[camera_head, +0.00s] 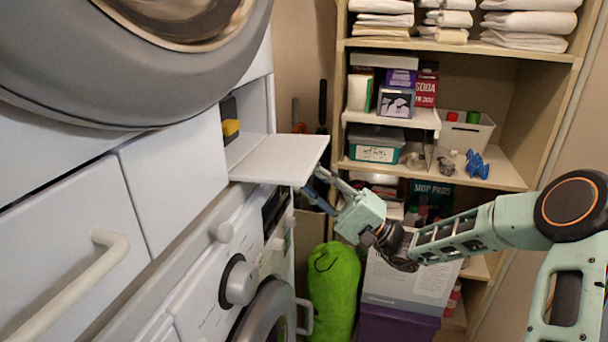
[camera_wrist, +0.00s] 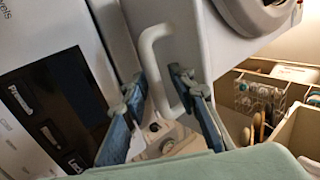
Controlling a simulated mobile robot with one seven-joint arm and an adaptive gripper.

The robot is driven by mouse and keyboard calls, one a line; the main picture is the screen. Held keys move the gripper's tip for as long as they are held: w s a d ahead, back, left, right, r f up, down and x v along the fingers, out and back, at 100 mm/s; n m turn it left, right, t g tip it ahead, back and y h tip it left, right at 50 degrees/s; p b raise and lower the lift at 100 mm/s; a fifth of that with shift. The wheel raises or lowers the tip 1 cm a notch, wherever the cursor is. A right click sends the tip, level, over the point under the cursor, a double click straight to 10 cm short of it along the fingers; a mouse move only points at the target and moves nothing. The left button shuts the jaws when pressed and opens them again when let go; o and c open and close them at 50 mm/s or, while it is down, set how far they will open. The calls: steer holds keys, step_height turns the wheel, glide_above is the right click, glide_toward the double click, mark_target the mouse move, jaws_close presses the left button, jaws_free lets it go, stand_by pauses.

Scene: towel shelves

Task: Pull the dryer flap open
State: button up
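The white flap (camera_head: 285,158) is swung out nearly level in the head view, in front of a small open compartment between the upper and lower machines. My gripper (camera_head: 314,184) is just below the flap's outer end. In the wrist view a white looped handle (camera_wrist: 151,62) on a white panel (camera_wrist: 192,38), which looks like the flap, runs down between the fingers of my gripper (camera_wrist: 156,80). The fingers are apart, with gaps beside the handle. I cannot tell whether they touch it. The head view does not show this handle.
The upper machine's round grey door (camera_head: 150,80) is above the flap. A knob (camera_head: 240,283) and a looped door handle (camera_head: 304,316) stick out below. A shelf unit (camera_head: 520,75) and a green bag (camera_head: 333,290) stand beyond my arm. A yellow-black item (camera_head: 230,127) sits in the compartment.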

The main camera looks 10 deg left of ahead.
steer(key=w+v, duration=0.1)
steer(key=v, duration=1.1)
steer(key=shift+s, duration=0.45)
